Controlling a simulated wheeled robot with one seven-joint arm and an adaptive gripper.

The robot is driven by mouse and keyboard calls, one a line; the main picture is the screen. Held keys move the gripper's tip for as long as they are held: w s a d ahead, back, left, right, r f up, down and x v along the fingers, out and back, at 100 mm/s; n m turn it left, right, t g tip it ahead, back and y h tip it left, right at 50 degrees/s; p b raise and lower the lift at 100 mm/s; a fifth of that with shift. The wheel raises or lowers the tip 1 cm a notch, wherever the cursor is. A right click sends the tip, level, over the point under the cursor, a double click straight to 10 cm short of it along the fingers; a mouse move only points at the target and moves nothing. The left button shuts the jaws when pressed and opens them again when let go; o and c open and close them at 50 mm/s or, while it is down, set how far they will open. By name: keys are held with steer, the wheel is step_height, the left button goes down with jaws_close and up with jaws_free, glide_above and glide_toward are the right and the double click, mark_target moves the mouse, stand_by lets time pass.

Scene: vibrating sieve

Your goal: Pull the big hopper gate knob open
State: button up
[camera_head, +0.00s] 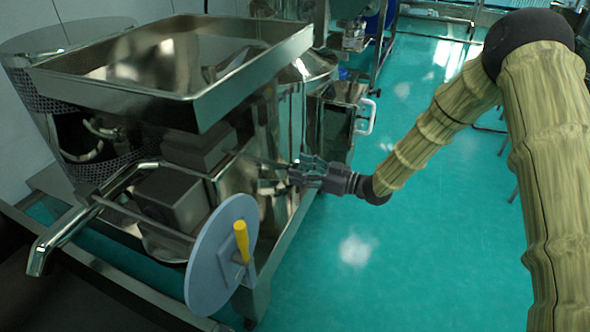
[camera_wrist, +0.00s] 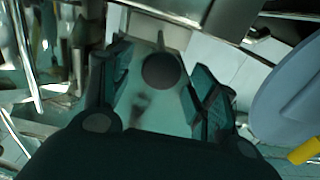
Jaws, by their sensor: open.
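The big steel hopper (camera_head: 215,100) stands at the left of the head view, with its wide rectangular tray on top. The gate knob (camera_wrist: 161,70) is a dark round ball on a thin rod in the wrist view, lying between my two fingers with a gap on either side. My gripper (camera_head: 298,170) is open beside the hopper's lower body, its fingers pointing left toward the machine. In the head view the knob is hard to make out among the dark fingers. A thin rod (camera_head: 258,160) runs from the hopper side toward my gripper.
A grey-blue disc wheel (camera_head: 212,268) with a yellow handle (camera_head: 241,240) stands in front of the machine, left of and below my gripper. It also shows at the right of the wrist view (camera_wrist: 290,95). The green floor (camera_head: 400,260) on the right is clear.

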steer(key=shift+x, duration=1.15)
